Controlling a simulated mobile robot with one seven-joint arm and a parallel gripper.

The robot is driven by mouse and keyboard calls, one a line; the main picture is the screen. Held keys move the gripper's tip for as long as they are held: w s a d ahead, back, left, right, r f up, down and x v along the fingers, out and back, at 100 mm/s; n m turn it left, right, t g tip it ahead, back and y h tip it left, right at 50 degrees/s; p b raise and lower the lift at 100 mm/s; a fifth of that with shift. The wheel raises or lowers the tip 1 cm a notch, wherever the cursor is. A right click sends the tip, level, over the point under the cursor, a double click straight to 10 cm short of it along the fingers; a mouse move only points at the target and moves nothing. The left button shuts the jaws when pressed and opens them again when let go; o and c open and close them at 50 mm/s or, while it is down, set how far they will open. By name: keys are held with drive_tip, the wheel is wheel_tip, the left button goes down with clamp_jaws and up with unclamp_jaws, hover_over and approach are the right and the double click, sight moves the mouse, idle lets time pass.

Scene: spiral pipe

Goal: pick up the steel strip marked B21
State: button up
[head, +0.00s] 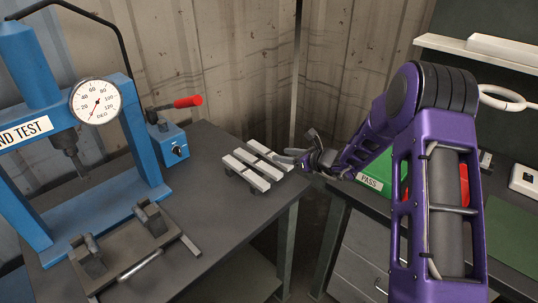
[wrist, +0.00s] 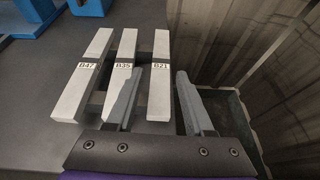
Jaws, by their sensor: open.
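Three pale steel strips lie side by side on a dark rack. In the wrist view the right-hand strip is marked B21 (wrist: 160,85), the middle one B35 (wrist: 122,75) and the left one B47 (wrist: 88,75). In the head view the B21 strip (head: 265,151) appears to be the farthest; its label is unreadable there. My gripper (wrist: 160,74) is open and empty. Its left finger shows over the gap between B35 and B21, its right finger just right of B21. The height above the strip is unclear. In the head view my gripper (head: 290,157) is at the strips' right ends.
The strips' rack (wrist: 97,99) stands on a dark bench (head: 215,215) near its right edge. A blue press (head: 145,135) with a dial and a blue box with a red lever (head: 175,145) stand left. A corrugated wall (wrist: 260,60) is close behind. A green PASS tray (head: 372,183) is right.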

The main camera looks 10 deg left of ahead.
sight(269, 152)
drive_tip(key=shift+f+x, duration=0.15)
drive_tip(key=shift+x, duration=1.3)
drive_tip(key=shift+f+x, duration=0.1)
drive_tip(key=shift+x, duration=1.35)
drive_tip(key=shift+d, duration=0.15)
clamp_jaws()
drive_tip(key=shift+r, duration=0.15)
